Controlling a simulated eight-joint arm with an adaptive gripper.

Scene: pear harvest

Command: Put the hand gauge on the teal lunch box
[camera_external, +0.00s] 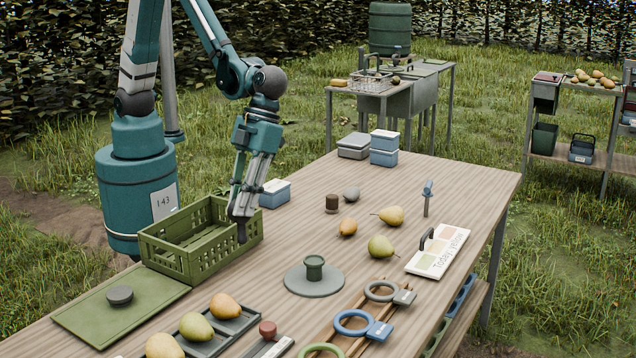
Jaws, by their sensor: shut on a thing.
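My gripper (241,218) points down at the right end of the green crate, its fingers close together. It is shut on a small dark thing (241,233) that is mostly hidden; I cannot tell whether this is the hand gauge. Ring gauges with tags lie at the front: a grey one (381,291), a blue one (352,323) and a green one (322,350). I cannot tell which is the teal lunch box.
The slatted green crate (205,258) stands at the table's left, beside a green board (120,308). A round grey stand (314,281), loose pears (382,246) and a sign board (438,252) occupy the middle and right. The table (455,175) is clear at the back right.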

